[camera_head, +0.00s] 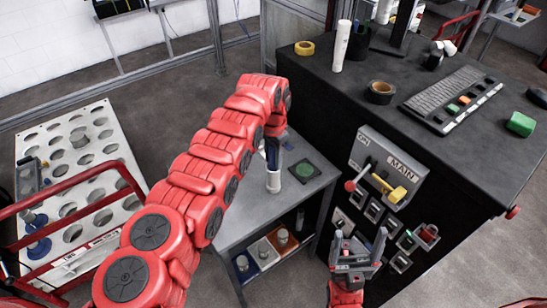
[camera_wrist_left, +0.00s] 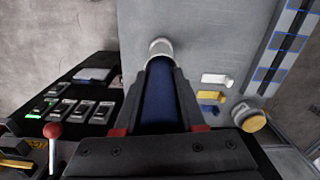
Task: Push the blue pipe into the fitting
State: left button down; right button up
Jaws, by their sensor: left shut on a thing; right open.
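The blue pipe (camera_head: 272,155) is upright above the small grey table, mostly hidden by my left arm in the head view. My left gripper (camera_head: 273,146) is shut on it. In the left wrist view the blue pipe (camera_wrist_left: 159,95) runs between the two fingers of the left gripper (camera_wrist_left: 160,76). The white fitting (camera_head: 273,182) stands on the table under the pipe; it also shows at the pipe's far end in the left wrist view (camera_wrist_left: 160,47). Pipe and fitting appear lined up and meeting; I cannot tell how deep. My right gripper (camera_head: 358,249) is open and empty before the black cabinet.
The grey table (camera_head: 240,215) has a dark square pad with a green centre (camera_head: 305,169) right of the fitting. The black cabinet (camera_head: 440,165) with its MAIN switch panel (camera_head: 388,167) stands close on the right. A white perforated rack (camera_head: 80,150) is at left.

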pick_arm(q)
jog(key=shift+f+b, duration=0.4)
jog(key=shift+f, duration=0.25)
jog(key=shift+c, duration=2.1)
grip_release()
jog(key=shift+r, duration=0.15)
notch_tip(320, 180, up, 8)
jog(key=b, duration=0.2)
jog(key=shift+d+r+b, duration=0.1)
jog(key=shift+r+b, duration=0.05)
jog(key=shift+b, duration=0.15)
notch_tip(320, 180, up, 3)
jog(key=shift+s+r+p, duration=0.1)
jog(key=shift+p, duration=0.35)
notch_tip(320, 180, up, 5)
jog(key=p, duration=0.4)
jog(key=shift+r+p, duration=0.45)
jog(key=shift+p, duration=0.2)
jog(key=shift+f, duration=0.1)
